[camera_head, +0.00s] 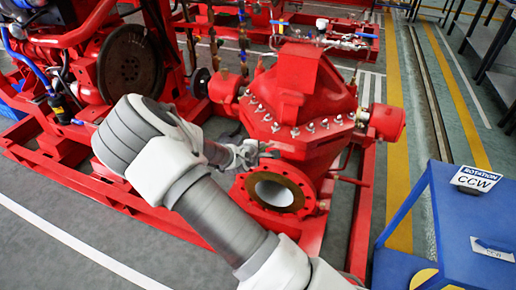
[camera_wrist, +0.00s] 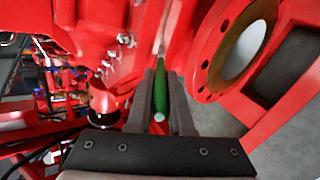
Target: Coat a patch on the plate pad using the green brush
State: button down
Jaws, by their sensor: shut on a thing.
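The green brush (camera_wrist: 160,88) is between the two dark fingers of my gripper (camera_wrist: 160,108) in the wrist view. My gripper is shut on its green handle, and the brush's narrow far end points away from me, along the red pump casing (camera_wrist: 100,40). In the head view my gripper (camera_head: 248,154) is beside the casing (camera_head: 300,95), just above the round open flange (camera_head: 290,178). The brush is too small to make out there. I cannot tell which surface is the plate pad, or whether the brush tip touches the casing.
The flange with bolt holes (camera_wrist: 206,72) is close on the right of my gripper in the wrist view. The red engine and flywheel (camera_head: 127,64) are at left. Grey floor is open at lower left.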

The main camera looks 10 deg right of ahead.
jog(key=s+d, duration=0.5)
jog(key=d, duration=0.3)
jog(key=shift+s, duration=0.15)
dwell(0.6)
jog(key=w+a+p, duration=0.1)
jog(key=w+a, duration=0.5)
jog(key=a, duration=0.3)
dwell(1.0)
jog(key=shift+s+a+p, duration=0.35)
jog(key=shift+s+a, duration=0.2)
jog(key=shift+s, duration=0.3)
jog(key=shift+s+a+p, duration=0.35)
jog(key=shift+s+a, duration=0.15)
jog(key=shift+s, duration=0.3)
jog(key=shift+s+a+p, duration=0.35)
jog(key=shift+s+a, duration=0.2)
jog(key=shift+s, duration=0.3)
jog(key=shift+s+a+p, duration=0.3)
jog(key=shift+s+a, duration=0.1)
jog(key=shift+s, duration=0.25)
jog(key=shift+s+a+p, duration=0.25)
jog(key=shift+s+a, duration=0.15)
jog(key=shift+s, duration=0.2)
